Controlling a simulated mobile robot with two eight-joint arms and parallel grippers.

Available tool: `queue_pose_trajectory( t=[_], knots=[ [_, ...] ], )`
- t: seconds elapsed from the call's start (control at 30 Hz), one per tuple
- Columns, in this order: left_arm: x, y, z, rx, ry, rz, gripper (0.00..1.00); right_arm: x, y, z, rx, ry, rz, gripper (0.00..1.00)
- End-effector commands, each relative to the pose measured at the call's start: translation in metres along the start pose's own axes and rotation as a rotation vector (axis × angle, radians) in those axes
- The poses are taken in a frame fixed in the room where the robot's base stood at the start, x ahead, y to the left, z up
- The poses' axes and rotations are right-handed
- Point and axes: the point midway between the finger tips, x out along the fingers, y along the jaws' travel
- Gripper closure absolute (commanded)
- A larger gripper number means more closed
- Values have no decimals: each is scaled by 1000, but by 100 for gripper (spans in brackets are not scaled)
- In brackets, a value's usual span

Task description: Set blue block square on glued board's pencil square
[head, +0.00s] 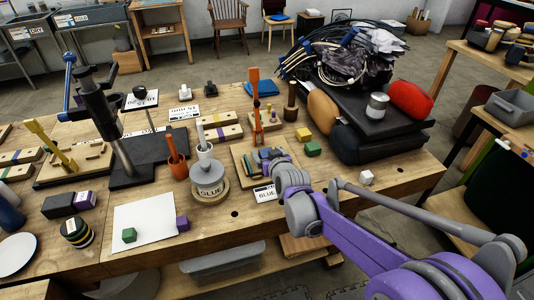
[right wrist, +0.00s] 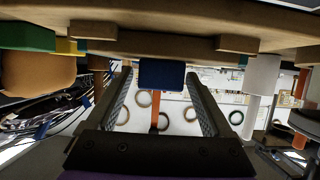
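The glued board (head: 243,172) is a light wooden board with strips on it, near the middle of the bench. My right gripper (head: 266,156) is over this board and hides part of it in the head view. In the right wrist view, which looks upside down, a dark blue block (right wrist: 162,74) is between the fingertips of my right gripper (right wrist: 160,78), against a wooden surface (right wrist: 160,46). The fingers stand apart with narrow gaps beside the block. I cannot make out the pencil square. My left gripper is not in view.
A glue pot (head: 208,180) stands left of the board, beside an orange cup (head: 177,166). A card (head: 264,193) lies in front. Green (head: 312,149) and yellow (head: 303,135) blocks are to the right. A white sheet (head: 150,215) lies at front left.

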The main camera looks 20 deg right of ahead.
Motion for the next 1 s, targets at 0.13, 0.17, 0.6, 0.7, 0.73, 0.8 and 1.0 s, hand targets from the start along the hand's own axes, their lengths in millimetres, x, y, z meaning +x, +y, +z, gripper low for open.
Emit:
queue_pose_trajectory(
  t=[0.13, 0.17, 0.6, 0.7, 0.73, 0.8, 1.0],
  knots=[
    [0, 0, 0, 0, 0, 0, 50, 0, 0, 0, 0, 0, 0, 15],
    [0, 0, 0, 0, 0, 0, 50, 0, 0, 0, 0, 0, 0, 15],
    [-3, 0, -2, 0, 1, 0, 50, -46, 0, -3, -1, 0, 0, 15],
    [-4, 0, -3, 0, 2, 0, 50, -66, 0, -3, 0, 0, 0, 15],
    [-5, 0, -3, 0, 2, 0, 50, -72, 0, -3, 1, 0, 0, 15],
    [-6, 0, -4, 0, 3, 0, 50, -85, 0, -3, 1, 0, 0, 15],
    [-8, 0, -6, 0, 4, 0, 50, -111, 0, -3, -1, 0, 0, 15]
  ],
)
